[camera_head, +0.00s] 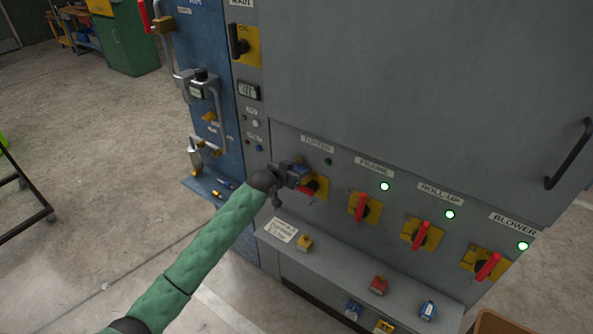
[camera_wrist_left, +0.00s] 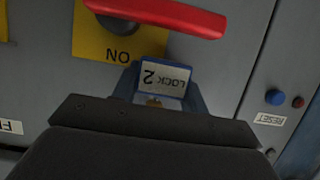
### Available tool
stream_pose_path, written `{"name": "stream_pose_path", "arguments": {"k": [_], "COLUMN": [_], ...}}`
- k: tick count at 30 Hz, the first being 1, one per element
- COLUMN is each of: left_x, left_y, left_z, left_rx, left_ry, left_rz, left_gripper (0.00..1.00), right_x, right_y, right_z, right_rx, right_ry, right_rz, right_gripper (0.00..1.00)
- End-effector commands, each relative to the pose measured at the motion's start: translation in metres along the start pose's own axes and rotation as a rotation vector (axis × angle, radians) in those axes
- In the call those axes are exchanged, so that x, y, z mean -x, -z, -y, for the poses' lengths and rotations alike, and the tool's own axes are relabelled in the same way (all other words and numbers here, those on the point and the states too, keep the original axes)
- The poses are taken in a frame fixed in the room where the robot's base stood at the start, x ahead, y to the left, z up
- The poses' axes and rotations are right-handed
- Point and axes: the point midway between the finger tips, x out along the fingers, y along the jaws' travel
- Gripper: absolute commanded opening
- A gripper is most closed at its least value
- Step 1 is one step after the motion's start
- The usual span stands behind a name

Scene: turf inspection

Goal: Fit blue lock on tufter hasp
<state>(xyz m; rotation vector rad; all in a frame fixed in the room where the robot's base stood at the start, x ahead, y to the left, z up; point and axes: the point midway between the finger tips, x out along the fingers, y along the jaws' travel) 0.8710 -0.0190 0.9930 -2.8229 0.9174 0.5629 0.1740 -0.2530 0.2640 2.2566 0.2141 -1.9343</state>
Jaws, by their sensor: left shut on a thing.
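My left gripper (camera_head: 287,174) is in front of the TUFTER switch at the left of the switch row. It is shut on the blue lock (camera_wrist_left: 166,72), whose white label reads LOCK 2 upside down in the left wrist view. The lock is close to the switch's yellow plate (camera_wrist_left: 93,42). The tufter's red handle (camera_wrist_left: 165,16) lies across the top of that view, and the plate also shows in the head view (camera_head: 320,185). I cannot tell whether the lock touches the hasp, which is hidden. My right gripper is not in view.
Red-handled switches for neighbouring machines, including BLOWER (camera_head: 487,266), stand to the right with lit lamps. The tufter lamp (camera_head: 328,161) is dark. Pipework (camera_head: 217,105) is left.

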Motion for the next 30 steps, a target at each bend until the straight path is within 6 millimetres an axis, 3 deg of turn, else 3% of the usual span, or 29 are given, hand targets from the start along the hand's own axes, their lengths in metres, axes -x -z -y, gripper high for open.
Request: {"name": "stream_pose_path", "arguments": {"k": [9, 14, 15, 18, 24, 30], "left_x": [0.0, -0.002, -0.002, -0.002, -0.002, -0.002], "left_y": [0.004, 0.005, 0.005, 0.006, 0.006, 0.006], "left_z": [0.0, 0.0, 0.0, 0.001, -0.002, -0.004], "left_rx": [0.0, 0.0, 0.0, 0.0, 0.0, 0.001], "left_ry": [0.0, 0.001, 0.001, 0.001, -0.002, -0.005], "left_rz": [-0.005, -0.006, -0.006, -0.007, -0.008, -0.009], "left_gripper": [0.14, 0.14, 0.47, 0.67, 0.69, 0.69], "right_x": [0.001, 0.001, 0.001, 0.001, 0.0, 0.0], "right_y": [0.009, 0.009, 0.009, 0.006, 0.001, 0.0], "right_z": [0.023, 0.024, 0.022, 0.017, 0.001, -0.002], "right_rx": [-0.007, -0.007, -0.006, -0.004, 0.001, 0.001], "right_ry": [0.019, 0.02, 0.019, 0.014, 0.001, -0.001], "right_rz": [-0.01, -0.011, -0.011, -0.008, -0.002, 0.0], "right_gripper": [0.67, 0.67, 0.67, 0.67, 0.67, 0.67]}}
